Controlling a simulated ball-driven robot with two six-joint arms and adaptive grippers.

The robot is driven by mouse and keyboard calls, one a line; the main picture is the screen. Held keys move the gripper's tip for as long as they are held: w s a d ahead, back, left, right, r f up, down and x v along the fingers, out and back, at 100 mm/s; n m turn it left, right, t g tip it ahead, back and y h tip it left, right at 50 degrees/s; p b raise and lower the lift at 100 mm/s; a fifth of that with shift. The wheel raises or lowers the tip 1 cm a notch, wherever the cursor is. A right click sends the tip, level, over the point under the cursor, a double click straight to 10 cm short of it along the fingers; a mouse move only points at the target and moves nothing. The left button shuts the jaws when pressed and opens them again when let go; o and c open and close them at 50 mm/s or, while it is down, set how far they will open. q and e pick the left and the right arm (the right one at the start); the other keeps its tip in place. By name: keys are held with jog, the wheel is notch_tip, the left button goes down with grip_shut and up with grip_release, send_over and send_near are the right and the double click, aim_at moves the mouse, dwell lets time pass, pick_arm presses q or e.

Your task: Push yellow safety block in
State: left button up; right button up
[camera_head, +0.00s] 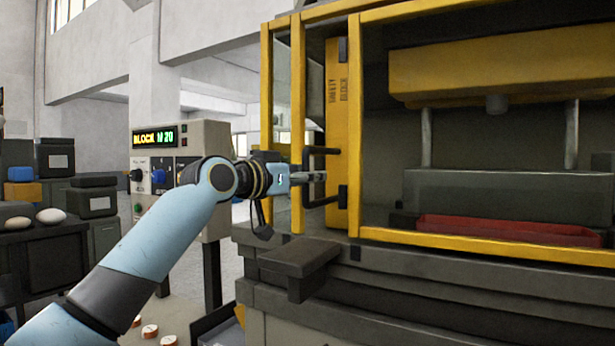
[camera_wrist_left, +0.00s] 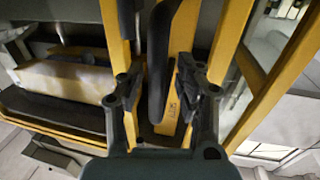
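The yellow safety block (camera_head: 337,100) is a tall upright bar with dark lettering, standing at the left side of the press opening. A black handle (camera_head: 320,151) is on its side. My left gripper (camera_head: 310,178) is at this handle. In the left wrist view, the left gripper (camera_wrist_left: 157,80) has its two dark fingers spread, with the black handle (camera_wrist_left: 157,60) between them. A gap shows beside the left finger; contact on the right side cannot be told. Part of the yellow block (camera_wrist_left: 173,110) shows behind the handle. My right gripper is in neither view.
Yellow frame posts (camera_head: 298,120) stand close beside the gripper. A red tray (camera_head: 505,229) lies inside the press under a yellow ram (camera_head: 500,65). A control box (camera_head: 157,165) with a lit display stands behind my arm. A dark ledge (camera_head: 300,257) juts out below.

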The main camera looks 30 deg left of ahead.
pick_arm(q)
jog(key=v, duration=1.2)
jog(key=shift+r, duration=0.1)
dwell(0.4)
